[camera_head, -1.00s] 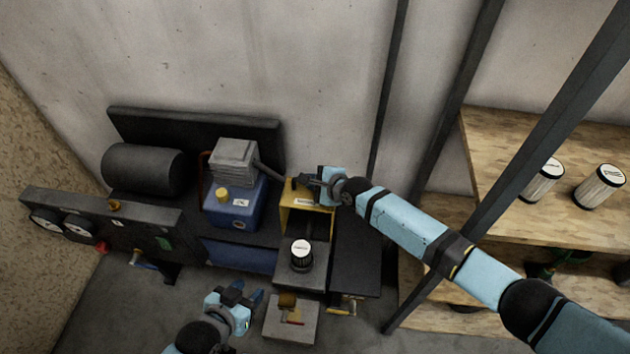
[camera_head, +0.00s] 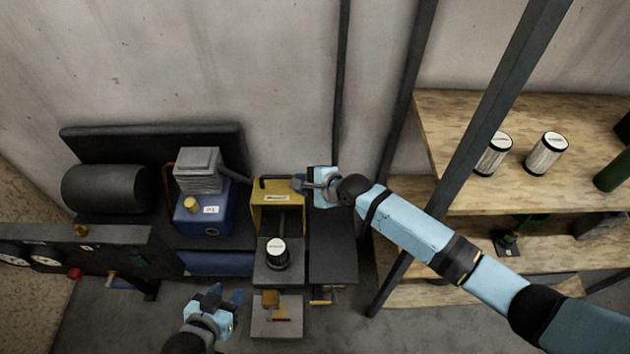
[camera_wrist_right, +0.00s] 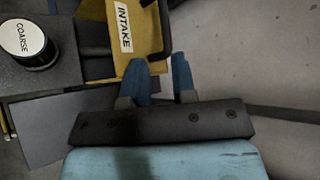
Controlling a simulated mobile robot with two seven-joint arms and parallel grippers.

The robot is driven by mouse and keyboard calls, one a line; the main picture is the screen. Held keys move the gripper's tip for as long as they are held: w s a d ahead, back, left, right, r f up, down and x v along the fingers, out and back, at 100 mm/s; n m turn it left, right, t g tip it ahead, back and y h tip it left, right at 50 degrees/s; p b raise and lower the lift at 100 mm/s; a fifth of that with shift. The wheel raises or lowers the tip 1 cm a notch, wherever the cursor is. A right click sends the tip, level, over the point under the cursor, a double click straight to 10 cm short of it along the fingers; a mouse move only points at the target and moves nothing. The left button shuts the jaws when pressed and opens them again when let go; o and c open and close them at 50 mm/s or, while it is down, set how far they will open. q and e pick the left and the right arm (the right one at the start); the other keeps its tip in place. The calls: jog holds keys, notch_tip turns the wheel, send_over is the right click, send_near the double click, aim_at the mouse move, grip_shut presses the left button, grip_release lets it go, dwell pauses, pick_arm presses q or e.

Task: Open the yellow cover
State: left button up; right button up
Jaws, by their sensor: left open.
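The yellow cover (camera_head: 265,197) has a white label and a dark handle along its top edge. Its panel stands at the back of a dark housing, with a dark space in front. In the right wrist view the cover (camera_wrist_right: 146,42) shows its INTAKE label at the top. My right gripper (camera_head: 299,184) is at the cover's upper right edge; its blue fingers (camera_wrist_right: 160,72) are apart with nothing seen between them. Whether they touch the cover I cannot tell. My left gripper (camera_head: 227,295) is open and empty, low in front of the machine.
A black canister (camera_head: 277,258) with a white top marked COARSE stands before the cover. The blue unit (camera_head: 205,218) is left of it. A dark post (camera_head: 455,165) crosses before wooden shelves (camera_head: 450,120) holding white canisters (camera_head: 545,155). Bare floor (camera_head: 100,325) shows at lower left.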

jog(key=v, duration=0.4)
jog(key=shift+s+d+r, duration=0.15)
jog(key=shift+d+r, duration=0.05)
dwell(0.3)
jog(key=s+d+n+t+h+p, duration=0.2)
jog(key=s+d+n, duration=0.6)
jog(key=s, duration=0.4)
jog(key=s+d+r+n+t+h+p, duration=0.1)
jog(key=s+d+n+t+h+p, duration=0.1)
jog(key=s+d+n+h+p, duration=0.2)
jog(key=s+d+n+p, duration=0.3)
jog(key=s+d+n, duration=0.2)
jog(key=s+d, duration=0.2)
jog(key=shift+s+r+h, duration=0.25)
jog(key=shift+s+h, duration=0.05)
jog(key=shift+s, duration=0.55)
